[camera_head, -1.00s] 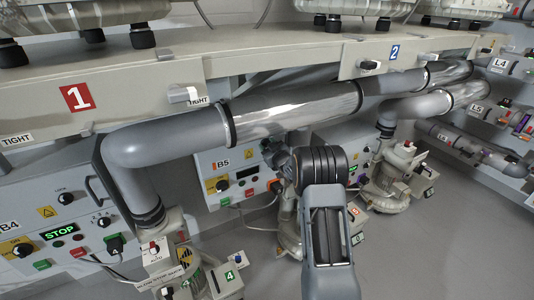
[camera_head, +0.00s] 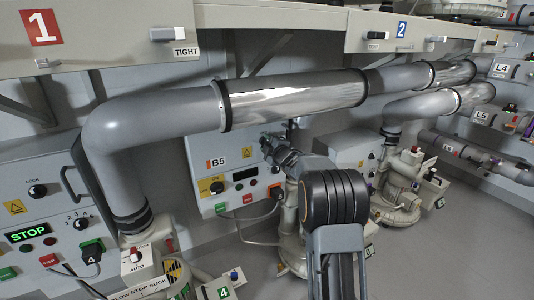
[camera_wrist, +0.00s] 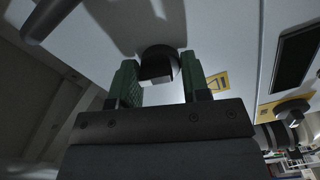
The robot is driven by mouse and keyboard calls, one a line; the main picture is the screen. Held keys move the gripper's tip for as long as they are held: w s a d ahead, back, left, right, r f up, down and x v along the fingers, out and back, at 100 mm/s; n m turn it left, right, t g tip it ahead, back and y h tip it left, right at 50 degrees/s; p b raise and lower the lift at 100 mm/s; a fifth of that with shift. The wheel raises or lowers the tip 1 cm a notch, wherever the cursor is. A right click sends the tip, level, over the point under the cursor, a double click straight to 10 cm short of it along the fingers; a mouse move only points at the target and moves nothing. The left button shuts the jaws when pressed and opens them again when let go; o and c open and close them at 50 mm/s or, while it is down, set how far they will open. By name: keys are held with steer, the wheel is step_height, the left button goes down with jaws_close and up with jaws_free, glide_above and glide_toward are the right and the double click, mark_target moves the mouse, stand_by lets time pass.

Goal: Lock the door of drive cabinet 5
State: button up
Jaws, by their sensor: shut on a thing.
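Drive cabinet B5 (camera_head: 205,178) stands under the big grey pipe, its grey door facing me. In the head view my gripper (camera_head: 266,146) reaches the upper right of this door, and the door's lock knob is hidden behind it. In the wrist view the black lock knob (camera_wrist: 157,66) sits between the two green finger pads of my gripper (camera_wrist: 160,82), which is shut on it. The door looks flush with the cabinet. The exact turn of the knob is hard to read.
Above, a grey pipe (camera_head: 180,113) and a beige bench edge (camera_head: 115,45) run across. Cabinet B4 (camera_head: 40,207) with a lit STOP display is at left. Blowers (camera_head: 402,185) stand at right. Clear floor (camera_head: 440,260) lies at lower right.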

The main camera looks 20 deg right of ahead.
steer(key=n+b, duration=0.1)
steer(key=r+n+b, duration=0.1)
steer(key=n+b, duration=0.1)
steer(key=shift+n, duration=0.3)
steer(key=shift+a+r, duration=0.1)
stand_by(0.5)
steer(key=o, duration=0.7)
steer(key=shift+o, duration=0.2)
steer(key=shift+s+f, duration=0.15)
steer(key=shift+f, duration=0.1)
steer(key=s+d+p, duration=0.1)
steer(key=s, duration=1.2)
steer(key=shift+s+d+p, duration=0.25)
steer(key=shift+d+p, duration=0.05)
steer(key=shift+p, duration=0.1)
